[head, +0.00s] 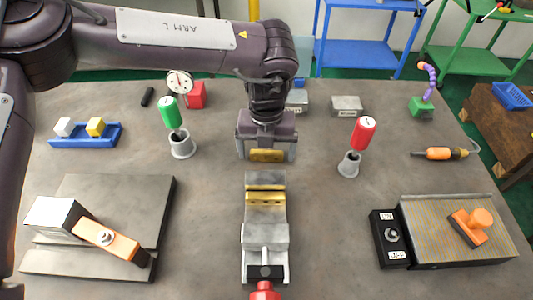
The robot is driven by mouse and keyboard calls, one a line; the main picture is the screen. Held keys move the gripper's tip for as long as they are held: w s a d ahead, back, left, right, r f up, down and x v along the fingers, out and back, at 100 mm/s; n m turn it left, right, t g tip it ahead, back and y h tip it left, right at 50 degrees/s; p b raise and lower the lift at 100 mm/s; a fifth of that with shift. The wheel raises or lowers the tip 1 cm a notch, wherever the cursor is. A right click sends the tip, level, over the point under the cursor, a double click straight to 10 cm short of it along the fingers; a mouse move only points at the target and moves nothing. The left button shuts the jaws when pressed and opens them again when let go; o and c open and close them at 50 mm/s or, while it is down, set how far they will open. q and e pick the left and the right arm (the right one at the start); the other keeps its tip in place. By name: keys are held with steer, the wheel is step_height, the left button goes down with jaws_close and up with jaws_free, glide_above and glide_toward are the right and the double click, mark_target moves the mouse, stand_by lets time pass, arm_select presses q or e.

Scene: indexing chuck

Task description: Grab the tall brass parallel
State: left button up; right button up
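My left gripper (267,154) hangs from its arm, pointing down, just beyond the far end of the grey vise (265,243). A gold-coloured piece (267,155) shows at its lower end, between grey side parts. I cannot tell whether this is a held thing or part of the gripper. In the vise, two brass strips (265,198) show across the far part of the opening, one behind the other. The nearer one has small dark holes. Which is the tall parallel is not clear from here. My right gripper is not in view.
A green-handled tool (169,112) and a red-handled tool (363,134) stand in holders either side. A plate with an orange clamp (105,238) lies left, a ribbed block (455,230) right. A blue tray (86,135) and dial gauge (179,83) are further back.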

arm_select(q)
steer(key=c, duration=1)
steer(key=shift+c, duration=0.3)
steer(key=shift+r, duration=0.15)
